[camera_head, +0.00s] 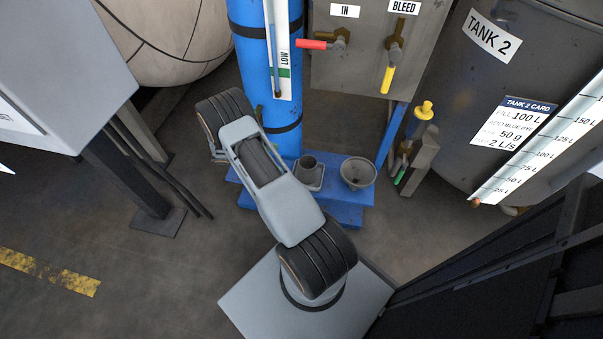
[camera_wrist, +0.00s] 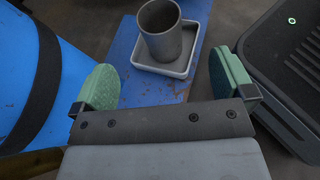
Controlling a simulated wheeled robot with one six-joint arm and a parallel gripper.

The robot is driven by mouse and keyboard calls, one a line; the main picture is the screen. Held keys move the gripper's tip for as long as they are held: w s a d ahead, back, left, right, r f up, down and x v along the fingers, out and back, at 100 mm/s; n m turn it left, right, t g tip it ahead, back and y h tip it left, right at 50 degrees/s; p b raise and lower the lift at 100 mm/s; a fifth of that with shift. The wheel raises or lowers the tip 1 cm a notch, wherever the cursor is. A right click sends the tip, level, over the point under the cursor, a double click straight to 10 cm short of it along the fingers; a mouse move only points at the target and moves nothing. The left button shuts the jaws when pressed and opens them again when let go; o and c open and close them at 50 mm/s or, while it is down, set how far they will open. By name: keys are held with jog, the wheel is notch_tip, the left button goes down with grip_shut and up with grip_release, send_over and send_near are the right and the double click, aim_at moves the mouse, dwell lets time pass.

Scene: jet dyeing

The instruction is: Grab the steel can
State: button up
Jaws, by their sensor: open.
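The steel can (camera_head: 308,167) is a small grey open-topped cylinder. It stands upright on a pale square tray (camera_head: 317,183) on a blue base in the head view. In the wrist view the can (camera_wrist: 163,38) is at the top centre, on the tray (camera_wrist: 178,69), with its dark inside showing. My gripper (camera_wrist: 167,80) is open and empty, its two green-padded fingers wide apart. The can is beyond the fingertips, between their lines and apart from both. In the head view my arm hides most of the gripper.
A grey funnel-like bowl (camera_head: 358,172) stands right of the can on the blue base (camera_head: 345,213). A tall blue cylinder (camera_head: 251,50) rises behind it. A valve panel (camera_head: 362,60) and Tank 2 (camera_head: 480,80) are at right. Open floor (camera_head: 100,230) lies left.

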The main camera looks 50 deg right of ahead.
jog(key=b, duration=0.2)
send_near(316, 164)
jog(key=f, duration=0.1)
jog(key=shift+b+x, duration=1.05)
jog(key=shift+x, duration=1.5)
jog(key=shift+s+d+f, duration=0.15)
jog(key=shift+s+d, duration=0.05)
jog(key=shift+d, duration=0.5)
jog(key=c, duration=1.3)
